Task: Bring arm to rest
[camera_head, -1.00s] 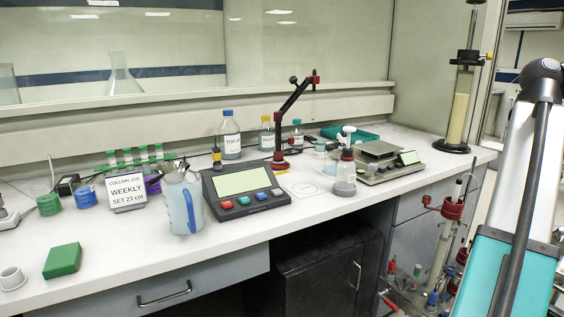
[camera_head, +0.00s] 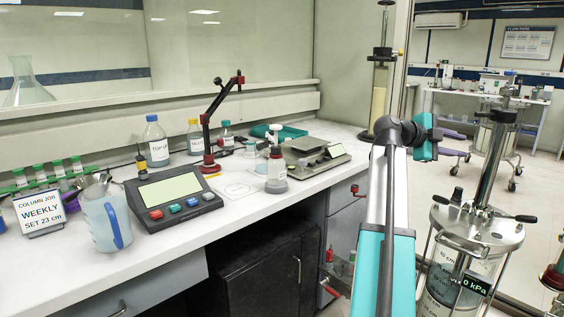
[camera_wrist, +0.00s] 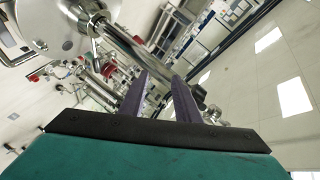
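My arm rises at the right of the head view and bends at its elbow. My gripper (camera_head: 462,145) points to the right there, with its two purple fingers apart. The wrist view shows the same gripper (camera_wrist: 160,76) tilted, with a clear gap between the fingers and nothing held. A metal rod and clamps show beyond the fingertips, apart from them as far as I can tell.
A glass column vessel (camera_head: 468,245) with a metal lid, upright rod and "0 kPa" display stands right of my arm. The white bench (camera_head: 150,255) at left carries a display unit (camera_head: 170,198), a jug (camera_head: 107,215) and bottles. Open floor lies behind the gripper.

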